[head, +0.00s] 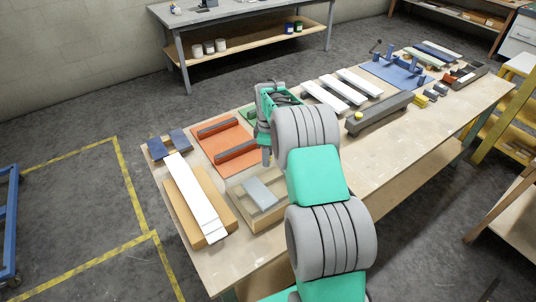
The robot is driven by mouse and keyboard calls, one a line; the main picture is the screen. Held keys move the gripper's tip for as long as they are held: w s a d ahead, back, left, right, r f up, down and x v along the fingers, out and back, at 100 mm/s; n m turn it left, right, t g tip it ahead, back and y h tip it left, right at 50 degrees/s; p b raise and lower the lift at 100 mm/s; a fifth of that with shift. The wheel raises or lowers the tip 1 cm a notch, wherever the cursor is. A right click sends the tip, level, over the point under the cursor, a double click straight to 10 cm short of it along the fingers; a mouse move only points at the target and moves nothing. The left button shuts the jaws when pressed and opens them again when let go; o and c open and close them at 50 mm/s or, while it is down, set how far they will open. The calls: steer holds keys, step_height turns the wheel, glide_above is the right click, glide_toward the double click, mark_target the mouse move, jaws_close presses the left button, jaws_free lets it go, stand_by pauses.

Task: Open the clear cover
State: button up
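A shallow tan wooden box (277,217) stands on the workbench below my arm. A pale grey-blue, flat panel (262,192) shows in it; it may be the clear cover, but I cannot tell for sure whether it is see-through or hinged. My arm hides the right side of the box.
Left of the box, a long white strip (194,196) lies on a brown board (221,195). An orange mat (205,153) with dark bars lies behind. A grey beam (378,114), white bars (326,96) and a blue fixture (397,73) are farther right.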

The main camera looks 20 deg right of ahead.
jaws_close()
stand_by(1.1)
